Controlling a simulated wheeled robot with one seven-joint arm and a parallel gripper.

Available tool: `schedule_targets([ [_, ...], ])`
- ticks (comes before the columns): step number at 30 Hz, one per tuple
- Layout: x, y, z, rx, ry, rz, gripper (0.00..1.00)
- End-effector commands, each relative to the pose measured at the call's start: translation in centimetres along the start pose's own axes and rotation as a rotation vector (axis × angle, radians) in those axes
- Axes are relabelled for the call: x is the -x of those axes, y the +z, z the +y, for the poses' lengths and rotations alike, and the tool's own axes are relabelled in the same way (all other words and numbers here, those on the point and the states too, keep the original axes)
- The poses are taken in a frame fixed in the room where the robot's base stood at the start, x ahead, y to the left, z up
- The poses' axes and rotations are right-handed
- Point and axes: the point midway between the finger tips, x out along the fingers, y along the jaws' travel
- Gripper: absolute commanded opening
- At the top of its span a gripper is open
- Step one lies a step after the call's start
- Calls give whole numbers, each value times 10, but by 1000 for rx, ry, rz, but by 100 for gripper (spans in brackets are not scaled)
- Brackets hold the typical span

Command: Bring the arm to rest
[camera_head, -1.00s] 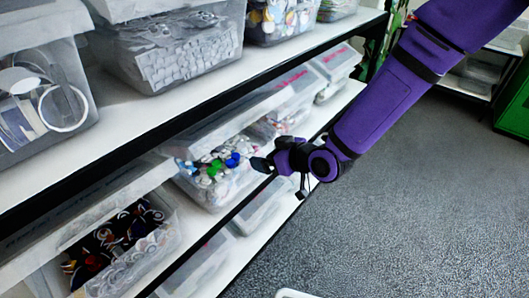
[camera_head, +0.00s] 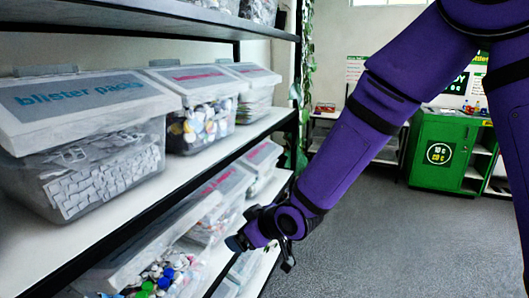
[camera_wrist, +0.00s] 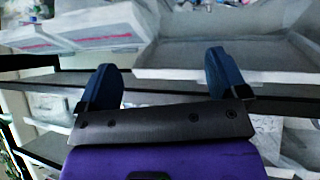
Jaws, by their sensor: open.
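My gripper (camera_head: 238,243) is at the end of my purple arm, in front of the shelf unit (camera_head: 228,150) in the head view. It points toward the shelves at the height of the lower shelf. In the wrist view my gripper (camera_wrist: 160,85) has its two blue fingers spread apart, with nothing between them. Shelf edges and plastic boxes lie beyond the fingers. The fingertips are small and hard to make out in the head view.
A clear box labelled blister packs (camera_head: 95,140) and a box of caps (camera_head: 200,125) stand on the middle shelf. A green cabinet (camera_head: 440,150) stands at the back. The grey floor (camera_head: 370,240) is clear.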

Motion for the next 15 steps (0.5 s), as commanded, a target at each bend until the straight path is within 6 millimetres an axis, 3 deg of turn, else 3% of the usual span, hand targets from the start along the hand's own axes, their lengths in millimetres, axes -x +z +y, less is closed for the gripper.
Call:
schedule_targets([
  [6, 76, -2, 54, -56, 152, -125, 92],
  [15, 190, 10, 97, -205, 336, -275, 92],
])
